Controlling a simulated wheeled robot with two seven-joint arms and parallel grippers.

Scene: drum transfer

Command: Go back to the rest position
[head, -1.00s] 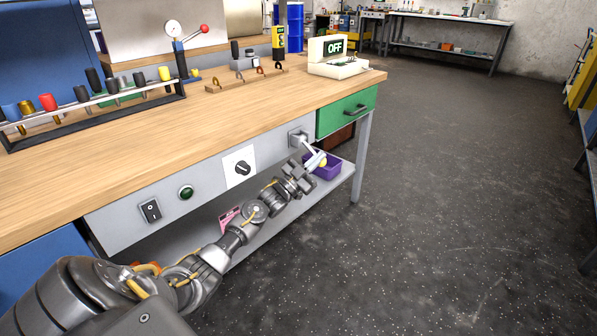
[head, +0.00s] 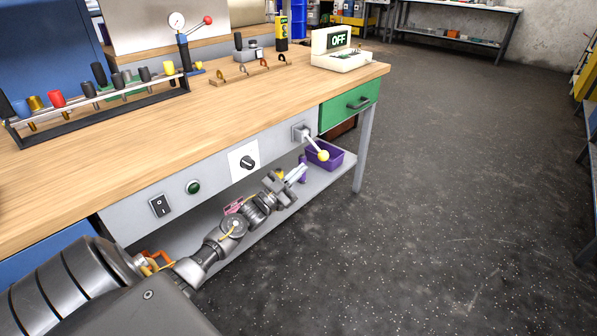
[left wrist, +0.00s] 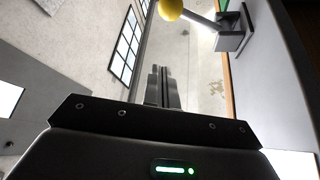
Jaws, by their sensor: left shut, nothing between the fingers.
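My left gripper (head: 297,173) is in front of the workbench's lower shelf, below the lever with the yellow ball knob (head: 323,155). Its fingers are shut together with nothing between them, and they also show upright in the left wrist view (left wrist: 161,88). The yellow knob (left wrist: 171,9) shows at the top of the left wrist view, apart from the fingers. The lever slants down to the right from its grey mount on the bench front. My right gripper is not in view.
The wooden workbench (head: 215,110) fills the left, with a rotary switch (head: 246,162), a green button (head: 193,187) and a rocker switch (head: 160,206) on its front. A purple bin (head: 334,160) sits on the lower shelf. The dark floor (head: 450,200) to the right is clear.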

